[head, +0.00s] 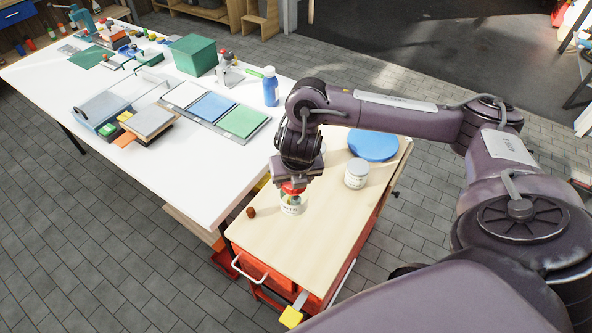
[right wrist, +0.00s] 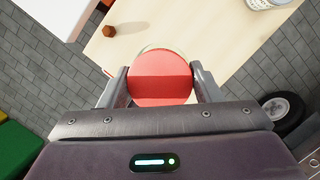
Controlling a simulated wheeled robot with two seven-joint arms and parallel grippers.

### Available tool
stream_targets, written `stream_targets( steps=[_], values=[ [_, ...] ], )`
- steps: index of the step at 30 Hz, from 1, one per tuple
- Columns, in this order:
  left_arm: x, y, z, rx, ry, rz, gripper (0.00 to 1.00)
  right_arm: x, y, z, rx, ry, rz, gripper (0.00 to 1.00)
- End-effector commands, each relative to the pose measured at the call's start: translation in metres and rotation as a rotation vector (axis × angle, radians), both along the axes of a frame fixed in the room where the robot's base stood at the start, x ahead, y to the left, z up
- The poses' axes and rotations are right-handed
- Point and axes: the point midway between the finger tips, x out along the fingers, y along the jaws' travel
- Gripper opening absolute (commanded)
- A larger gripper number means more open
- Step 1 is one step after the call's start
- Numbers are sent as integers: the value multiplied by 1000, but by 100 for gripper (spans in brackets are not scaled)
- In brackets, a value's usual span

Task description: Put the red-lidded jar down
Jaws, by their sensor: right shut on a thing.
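The red-lidded jar (head: 291,203) is upright, a clear jar with a pale label, over the wooden top of the red cart (head: 262,235). My right gripper (head: 292,184) comes down from above and is shut on its red lid. In the right wrist view the red lid (right wrist: 160,78) sits between the two fingers, one on each side. I cannot tell whether the jar's base touches the wooden top. My left gripper is not in view.
A white jar (head: 356,174) and a blue disc (head: 373,145) stand behind on the cart top. A small brown block (head: 251,212) lies left of the jar. The front of the cart top is clear. A white table (head: 185,165) with trays adjoins it.

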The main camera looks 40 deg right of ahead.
Motion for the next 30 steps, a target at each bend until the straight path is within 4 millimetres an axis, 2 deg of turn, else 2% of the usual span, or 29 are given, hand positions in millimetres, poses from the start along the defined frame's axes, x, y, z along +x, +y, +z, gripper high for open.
stream_targets(
  steps=[1, 3, 7, 14, 21, 30],
  values=[
    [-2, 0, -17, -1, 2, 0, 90, -1, 1, -24, 3, 4, 0, 9],
    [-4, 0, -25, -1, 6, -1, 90, -1, 0, -38, 2, 3, -2, 9],
    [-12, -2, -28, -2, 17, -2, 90, -1, 0, -56, 0, 1, 0, 9],
    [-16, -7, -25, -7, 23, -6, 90, 1, 0, -72, 0, -2, 0, 9],
    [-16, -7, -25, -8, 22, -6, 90, 0, 0, -105, 0, -1, 0, 9],
    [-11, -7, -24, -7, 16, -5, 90, 1, 0, -109, 0, -3, 0, 9]
  ],
)
